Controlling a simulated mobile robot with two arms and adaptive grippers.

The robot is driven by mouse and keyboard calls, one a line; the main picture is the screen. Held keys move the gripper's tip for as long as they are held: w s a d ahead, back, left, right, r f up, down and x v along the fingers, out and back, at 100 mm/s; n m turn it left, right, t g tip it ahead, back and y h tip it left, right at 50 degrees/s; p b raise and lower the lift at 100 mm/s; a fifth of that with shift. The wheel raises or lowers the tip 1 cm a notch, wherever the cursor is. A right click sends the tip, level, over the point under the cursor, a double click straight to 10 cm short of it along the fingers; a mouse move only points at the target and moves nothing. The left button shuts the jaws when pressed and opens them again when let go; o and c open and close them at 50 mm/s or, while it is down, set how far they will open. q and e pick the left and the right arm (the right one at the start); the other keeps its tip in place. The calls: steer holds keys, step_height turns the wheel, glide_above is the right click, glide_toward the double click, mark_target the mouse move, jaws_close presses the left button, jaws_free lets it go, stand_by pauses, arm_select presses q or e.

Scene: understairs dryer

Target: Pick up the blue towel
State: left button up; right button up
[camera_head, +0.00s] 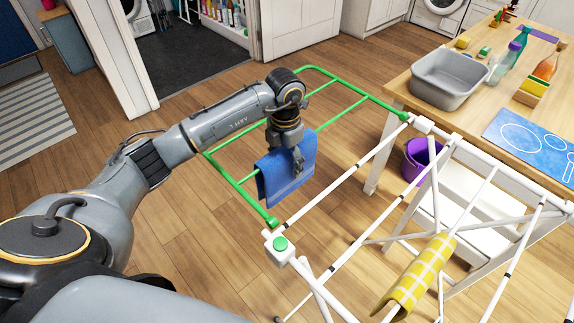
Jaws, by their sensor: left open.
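The blue towel (283,187) hangs folded over a green rail of the drying rack (338,191), at the rack's left end. My left gripper (298,168) points down at the towel's upper part and covers some of it. Its jaws are open; whether they touch the cloth I cannot tell. My right gripper is not in view.
A yellow checked cloth (422,276) hangs on a lower right rail of the rack. A wooden table (399,88) with a grey basin (448,79) and bottles stands at the right. A purple bucket (418,158) sits beneath it. The wooden floor left of the rack is clear.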

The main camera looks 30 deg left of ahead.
arm_select(q)
steer(key=shift+f, duration=1.6)
steer(key=shift+c, duration=0.4)
steer(key=c, duration=1.2)
steer(key=shift+r, duration=0.15)
step_height(320, 180, up, 16)
steer(key=shift+r+b, duration=0.1)
steer(key=shift+b, duration=0.55)
steer(key=shift+r, duration=0.85)
